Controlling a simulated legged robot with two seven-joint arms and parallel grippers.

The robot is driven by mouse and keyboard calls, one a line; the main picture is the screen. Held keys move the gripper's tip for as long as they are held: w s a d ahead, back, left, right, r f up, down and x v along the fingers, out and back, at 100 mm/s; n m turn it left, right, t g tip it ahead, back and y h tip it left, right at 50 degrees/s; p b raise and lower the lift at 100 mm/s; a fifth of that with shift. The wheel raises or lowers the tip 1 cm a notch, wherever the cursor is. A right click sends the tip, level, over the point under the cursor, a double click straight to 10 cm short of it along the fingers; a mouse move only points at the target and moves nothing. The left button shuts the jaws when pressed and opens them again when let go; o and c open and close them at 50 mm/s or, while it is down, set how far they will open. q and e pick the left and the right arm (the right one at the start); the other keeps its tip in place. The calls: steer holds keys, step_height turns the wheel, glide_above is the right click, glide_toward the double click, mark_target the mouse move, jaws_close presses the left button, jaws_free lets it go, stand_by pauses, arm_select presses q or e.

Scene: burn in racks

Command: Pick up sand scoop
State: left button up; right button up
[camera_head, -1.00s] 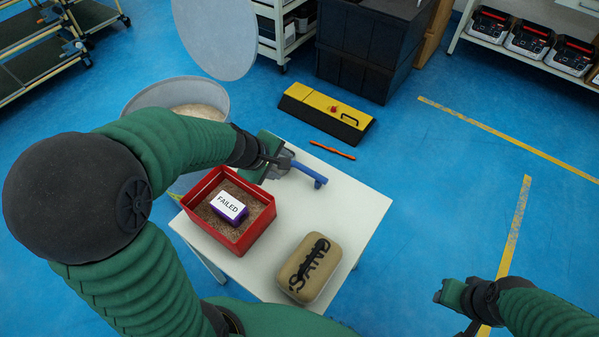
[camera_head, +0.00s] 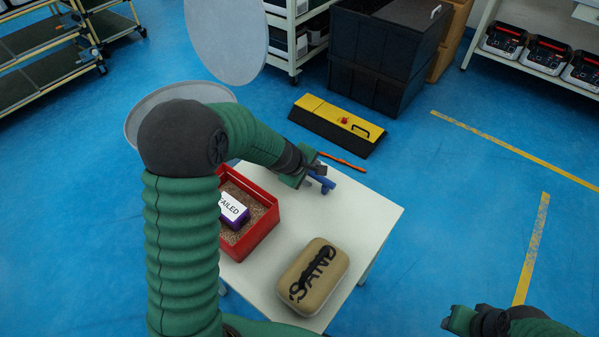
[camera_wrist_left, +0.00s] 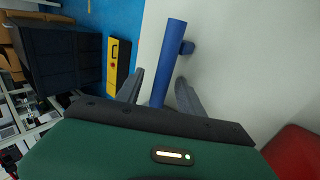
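The sand scoop (camera_head: 328,184) is at the far side of the white table (camera_head: 370,215); its blue handle shows, and the rest is hidden behind my left gripper (camera_head: 316,173). In the left wrist view the blue handle (camera_wrist_left: 170,50) runs between the fingers of my left gripper (camera_wrist_left: 160,92). The fingers are apart, one on each side of the handle, with small gaps visible. Contact with the handle cannot be made out. My right gripper (camera_head: 446,318) is at the lower right, away from the table; its finger opening is unclear.
A red tray (camera_head: 262,228) of sand holds a box labelled FAILED (camera_head: 232,210). A yellow-black case (camera_head: 338,124) and an orange bar (camera_head: 342,161) lie on the floor beyond.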

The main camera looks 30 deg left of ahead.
arm_select(q)
steer(key=shift+a, duration=0.15)
steer(key=c, duration=0.5)
jaws_close()
